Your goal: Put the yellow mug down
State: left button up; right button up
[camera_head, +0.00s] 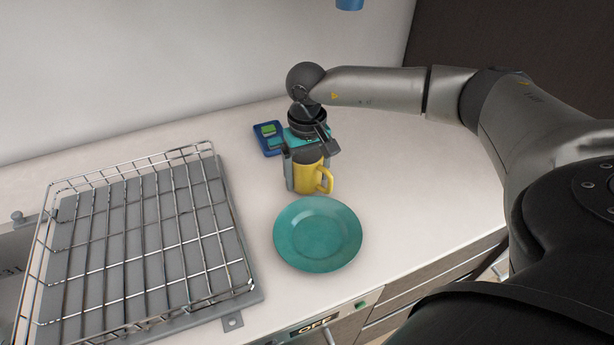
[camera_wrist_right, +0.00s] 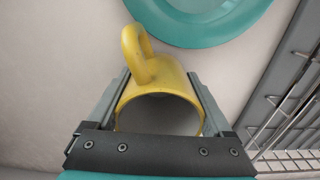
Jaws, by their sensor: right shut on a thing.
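The yellow mug (camera_head: 309,178) is upright behind the teal plate in the head view, its handle toward the right. My right gripper (camera_head: 306,176) reaches down from above and is shut on the mug, one finger on each side of it. In the right wrist view the mug (camera_wrist_right: 157,78) sits between the two fingers of the gripper (camera_wrist_right: 160,105), with its opening toward the camera and its handle toward the plate. I cannot tell whether the mug's base touches the counter. My left gripper is not in view.
The teal plate (camera_head: 318,234) lies on the white counter (camera_head: 420,190) just in front of the mug. A wire rack (camera_head: 140,240) fills the left. A blue object with a green patch (camera_head: 268,138) lies behind the mug. The counter right of the mug is clear.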

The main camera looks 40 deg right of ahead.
jog(key=shift+f, duration=0.45)
jog(key=shift+f, duration=0.15)
jog(key=o, duration=1.5)
